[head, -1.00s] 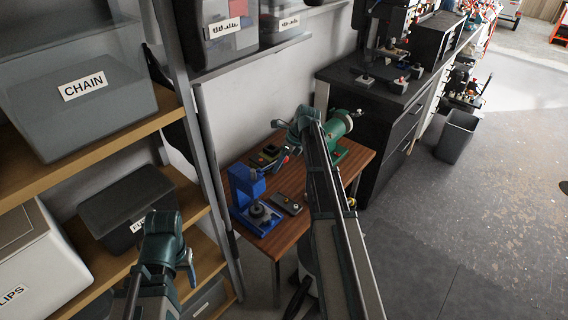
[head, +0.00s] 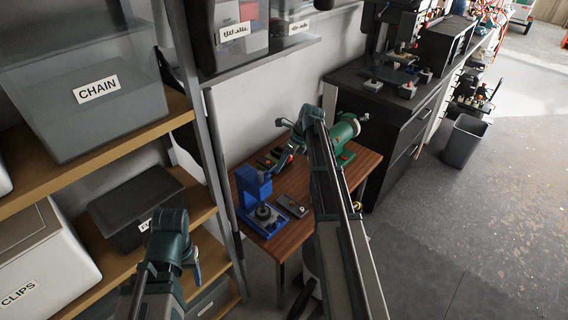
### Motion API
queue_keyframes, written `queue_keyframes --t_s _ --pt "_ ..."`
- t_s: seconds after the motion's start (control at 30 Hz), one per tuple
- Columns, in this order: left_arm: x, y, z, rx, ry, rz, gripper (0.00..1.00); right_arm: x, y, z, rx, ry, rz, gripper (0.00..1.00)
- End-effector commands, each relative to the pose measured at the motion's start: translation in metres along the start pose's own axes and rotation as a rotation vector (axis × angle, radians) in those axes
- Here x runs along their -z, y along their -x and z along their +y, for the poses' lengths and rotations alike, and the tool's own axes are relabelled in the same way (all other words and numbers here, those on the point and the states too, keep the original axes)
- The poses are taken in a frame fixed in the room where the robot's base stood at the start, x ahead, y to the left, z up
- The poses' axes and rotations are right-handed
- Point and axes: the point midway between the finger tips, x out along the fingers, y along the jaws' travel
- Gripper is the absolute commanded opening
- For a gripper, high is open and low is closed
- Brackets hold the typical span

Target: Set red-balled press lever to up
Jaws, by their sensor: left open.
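A blue press (head: 254,191) stands on the small wooden workbench (head: 288,238), near its left side. A small red spot (head: 290,158) shows behind and right of the press, close to my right arm. It may be the lever's red ball, but it is too small to be sure, and the lever's angle cannot be told. My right gripper (head: 284,124) is over the back of the bench, above the red spot and apart from the press. Its fingers are too small to read. My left gripper (head: 195,268) is open and empty by the shelf, left of the bench.
A green machine (head: 345,130) stands at the bench's back right. A small grey block (head: 292,206) lies right of the press. Shelves with bins, including a bin marked CHAIN (head: 60,105), rise at the left. A black cabinet (head: 385,150) stands behind.

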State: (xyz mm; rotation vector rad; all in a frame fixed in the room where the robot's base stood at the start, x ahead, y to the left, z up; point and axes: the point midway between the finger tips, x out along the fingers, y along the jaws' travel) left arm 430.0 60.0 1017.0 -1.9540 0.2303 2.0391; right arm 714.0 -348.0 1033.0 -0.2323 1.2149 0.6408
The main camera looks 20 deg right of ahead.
Motion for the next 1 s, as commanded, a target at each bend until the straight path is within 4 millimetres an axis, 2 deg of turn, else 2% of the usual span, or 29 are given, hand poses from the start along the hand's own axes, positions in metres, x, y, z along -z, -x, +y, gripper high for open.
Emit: queue_keyframes --t_s 0.37,0.57,0.77,1.0 --pt "0.0 0.001 0.0 0.0 0.0 0.0 0.59 0.001 0.001 0.0 0.0 0.0 0.003 0.73" --pt "-0.001 0.012 -0.001 0.0 0.0 0.0 0.59 0.0 0.012 0.001 0.0 -0.001 0.003 0.73" --pt "-0.002 0.034 -0.003 0.0 -0.001 0.0 0.59 -0.001 0.037 0.001 0.0 -0.001 0.003 0.73" --pt "-0.004 0.07 -0.006 -0.002 0.008 0.0 0.59 -0.002 0.076 0.001 0.0 -0.001 0.002 0.73"
